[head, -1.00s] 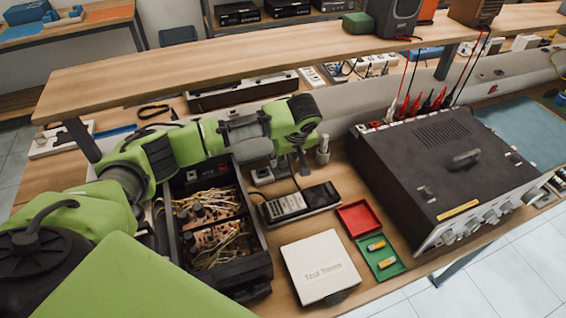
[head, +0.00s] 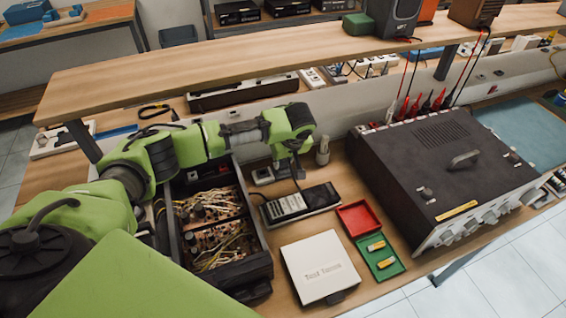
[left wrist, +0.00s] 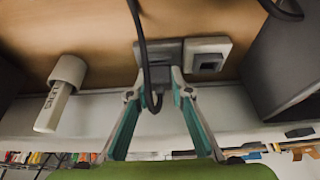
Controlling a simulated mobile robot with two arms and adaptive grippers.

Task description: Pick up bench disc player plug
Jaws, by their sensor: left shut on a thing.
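My left gripper (head: 291,172) reaches down to the bench behind the handheld meter, and its fingertips are small there. In the left wrist view the two teal-lined fingers (left wrist: 158,82) close in on a dark plug (left wrist: 154,101) with a black cable. The gripper is shut on this plug. The cable (left wrist: 143,45) runs from it across a grey socket block (left wrist: 166,53) and out of the top of the picture. A pale square socket (left wrist: 207,56) sits beside that block. In the head view the fingers hide the plug. My right gripper is not in view.
A handheld meter (head: 300,203), an open chassis with wires (head: 215,225), a white box (head: 320,267), red (head: 359,217) and green (head: 381,257) trays and a large black instrument (head: 445,175) crowd the bench. A pale cylinder (head: 323,151) stands close to the gripper. A shelf (head: 300,55) runs behind.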

